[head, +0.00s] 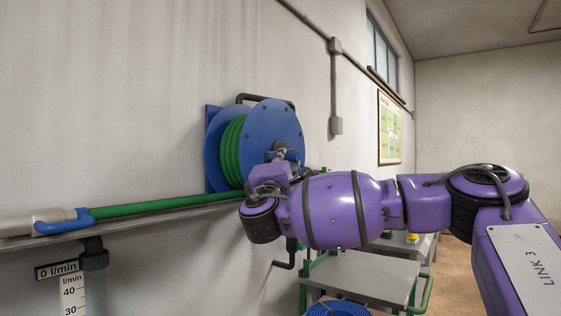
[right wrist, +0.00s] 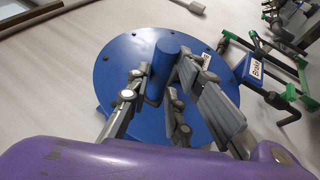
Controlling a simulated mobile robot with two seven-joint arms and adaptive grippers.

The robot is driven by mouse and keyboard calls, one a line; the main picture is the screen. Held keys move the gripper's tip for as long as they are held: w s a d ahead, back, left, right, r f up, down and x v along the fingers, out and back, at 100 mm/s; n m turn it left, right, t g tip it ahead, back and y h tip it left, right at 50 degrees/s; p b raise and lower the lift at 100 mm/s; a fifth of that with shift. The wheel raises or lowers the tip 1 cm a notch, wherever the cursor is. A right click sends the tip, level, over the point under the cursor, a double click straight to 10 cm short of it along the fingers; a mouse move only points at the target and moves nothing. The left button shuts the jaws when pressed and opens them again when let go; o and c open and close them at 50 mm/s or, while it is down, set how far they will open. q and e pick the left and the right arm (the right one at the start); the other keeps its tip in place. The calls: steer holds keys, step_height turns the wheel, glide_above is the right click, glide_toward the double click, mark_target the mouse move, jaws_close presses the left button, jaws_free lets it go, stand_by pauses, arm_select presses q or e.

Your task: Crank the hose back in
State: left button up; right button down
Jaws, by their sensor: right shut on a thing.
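A blue hose reel (head: 277,122) with a green hose (head: 232,150) wound on it is mounted on the wall. The loose hose length (head: 150,206) runs left to a grey and blue hose end (head: 50,221) by the ledge. My right gripper (head: 281,160) is in front of the reel's disc. In the right wrist view, its fingers (right wrist: 162,88) are shut around the blue crank knob (right wrist: 168,52), which stands out from the disc (right wrist: 117,75). My wrist hides the lower part of the reel in the head view. My left gripper is not in view.
A "0 l/min" gauge (head: 58,269) and a pipe (head: 94,262) are at lower left. A conduit (head: 334,80) and a poster (head: 389,128) are on the wall.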

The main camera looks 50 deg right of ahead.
steer(key=c, duration=2)
jaws_free()
steer(key=shift+d+f, duration=0.2)
steer(key=shift+d, duration=0.05)
steer(key=o, duration=0.4)
steer(key=shift+d+f, duration=0.1)
steer(key=shift+d, duration=0.2)
steer(key=v, duration=1.2)
steer(key=shift+a, duration=0.2)
steer(key=shift+r, duration=0.2)
